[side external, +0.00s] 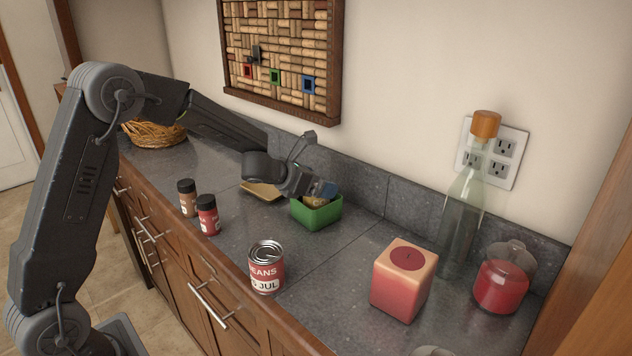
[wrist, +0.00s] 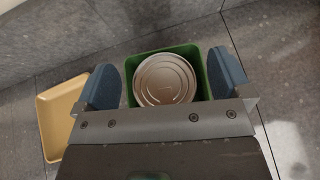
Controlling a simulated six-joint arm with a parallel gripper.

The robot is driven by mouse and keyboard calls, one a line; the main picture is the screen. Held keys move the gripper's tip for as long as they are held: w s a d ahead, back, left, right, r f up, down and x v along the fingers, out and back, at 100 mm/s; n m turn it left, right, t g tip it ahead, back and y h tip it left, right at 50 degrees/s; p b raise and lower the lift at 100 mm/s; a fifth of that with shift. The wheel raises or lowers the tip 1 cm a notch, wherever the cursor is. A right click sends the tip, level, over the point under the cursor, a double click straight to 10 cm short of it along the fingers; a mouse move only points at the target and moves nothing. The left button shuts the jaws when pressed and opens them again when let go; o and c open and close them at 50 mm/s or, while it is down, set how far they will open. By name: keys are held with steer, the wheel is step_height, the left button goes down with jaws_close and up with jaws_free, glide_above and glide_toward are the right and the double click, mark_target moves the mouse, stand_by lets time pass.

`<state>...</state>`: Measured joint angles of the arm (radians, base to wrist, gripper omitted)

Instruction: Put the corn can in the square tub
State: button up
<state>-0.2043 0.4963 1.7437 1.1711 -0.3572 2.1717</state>
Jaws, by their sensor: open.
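The green square tub (side external: 318,215) sits on the counter near the back wall. A can with a round metal lid (wrist: 164,80) stands inside the tub (wrist: 192,50), seen from above in the wrist view. In the side view, only a small part of the can shows above the tub's rim, and its label cannot be read. My gripper (side external: 322,190) is over the tub. In the wrist view its blue-grey fingers (wrist: 163,80) are spread wide on either side of the can and tub, with gaps to the can's lid.
A shallow tan tray (side external: 264,191) lies left of the tub. A beans can (side external: 266,268) and two dark-capped jars (side external: 208,215) stand nearer the counter's front edge. A wicker basket (side external: 155,134) is at far left.

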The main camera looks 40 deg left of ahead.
steer(key=shift+r, duration=0.55)
steer(key=s+r+n+g+y, duration=0.1)
steer(key=s+r+n+y, duration=0.2)
steer(key=s+r+n, duration=0.5)
steer(key=s+r+n+y, duration=0.3)
steer(key=s+r+n, duration=0.1)
steer(key=s+n, duration=0.85)
steer(key=s+d+f+n+g+h, duration=0.1)
steer(key=s+d+n+g+h, duration=0.1)
steer(key=s+d+n, duration=0.2)
steer(key=s+d+f+n+g+h, duration=0.1)
steer(key=s+d+n, duration=0.4)
steer(key=s+n, duration=0.6)
steer(key=f+n+g, duration=0.1)
steer(key=n+g, duration=0.1)
steer(key=shift+s+f+g+h, duration=0.2)
steer(key=shift+g+h, duration=0.1)
steer(key=shift+h, duration=0.1)
